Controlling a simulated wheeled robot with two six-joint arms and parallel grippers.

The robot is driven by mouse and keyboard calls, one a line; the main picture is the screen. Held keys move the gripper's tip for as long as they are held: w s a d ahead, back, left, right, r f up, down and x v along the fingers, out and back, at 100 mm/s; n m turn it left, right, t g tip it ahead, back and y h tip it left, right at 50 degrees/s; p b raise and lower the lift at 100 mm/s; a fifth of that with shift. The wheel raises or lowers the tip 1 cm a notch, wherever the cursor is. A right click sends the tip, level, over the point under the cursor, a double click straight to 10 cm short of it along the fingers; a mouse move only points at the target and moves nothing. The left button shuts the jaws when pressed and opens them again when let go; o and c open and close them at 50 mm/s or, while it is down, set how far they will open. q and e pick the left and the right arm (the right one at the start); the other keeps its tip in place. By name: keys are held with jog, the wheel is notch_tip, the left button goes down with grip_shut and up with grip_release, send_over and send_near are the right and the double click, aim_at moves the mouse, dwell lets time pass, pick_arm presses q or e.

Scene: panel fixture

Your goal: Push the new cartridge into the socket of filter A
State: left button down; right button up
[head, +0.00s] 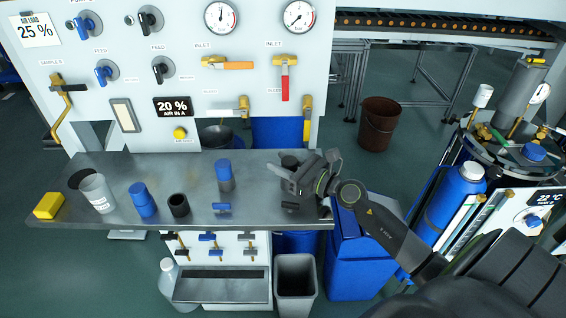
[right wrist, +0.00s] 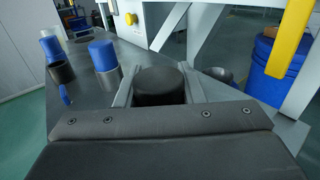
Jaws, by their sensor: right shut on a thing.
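My right gripper (head: 308,182) is at the right end of the steel shelf. It is shut on a dark round-topped cylinder (head: 289,160). In the right wrist view this cylinder (right wrist: 160,86) stands between the two fingers; its lower end is hidden, so I cannot tell whether it sits in a socket. Left of it a blue-topped cylinder (head: 224,172) stands upright in a grey holder. A blue stepped cylinder (head: 143,199) and an open dark cup (head: 179,205) stand farther left. No label shows which is the new cartridge or filter A. My left gripper is not in view.
A pale cup (head: 98,192) and a yellow block (head: 48,205) are at the left of the shelf (head: 120,165). A small blue handle (head: 221,208) is at the front edge. The panel with valves and gauges (head: 190,80) rises behind. A blue bin (head: 352,260) stands below right.

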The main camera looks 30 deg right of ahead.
jog(key=shift+f+b, duration=0.35)
jog(key=shift+f, duration=0.1)
jog(key=o, duration=1.2)
jog(key=shift+c, duration=0.2)
jog(key=shift+r, duration=0.1)
